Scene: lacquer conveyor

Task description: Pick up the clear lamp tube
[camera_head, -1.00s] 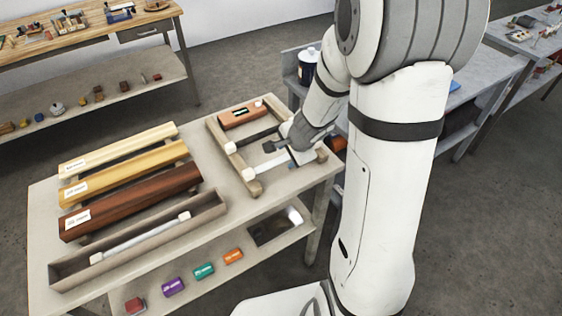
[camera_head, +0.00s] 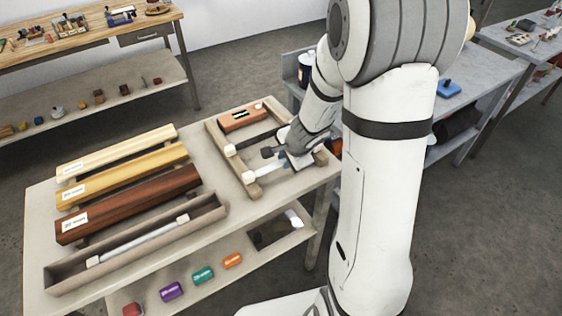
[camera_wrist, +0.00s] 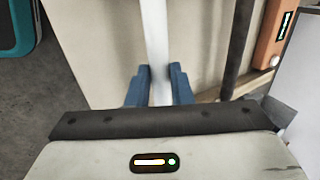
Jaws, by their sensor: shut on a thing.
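A pale, whitish tube, which looks like the clear lamp tube (camera_wrist: 155,35), runs between my fingers in the wrist view. In the head view part of this tube (camera_head: 268,171) shows in a wooden rack (camera_head: 232,152), with a white cap at its near end. My gripper (camera_wrist: 158,72) has its blue fingers shut on the tube. In the head view my gripper (camera_head: 287,158) is low over the rack and hides the tube's far part. I cannot tell whether the tube is clear of the rack.
A dark rod (camera_wrist: 236,45) and a reddish-brown level (camera_head: 241,118) lie beside the tube in the rack. A grey trough (camera_head: 60,282) holds another white tube (camera_head: 140,241). Several wooden bars (camera_head: 130,203) lie at the left. A grey bench (camera_head: 478,75) stands behind my arm.

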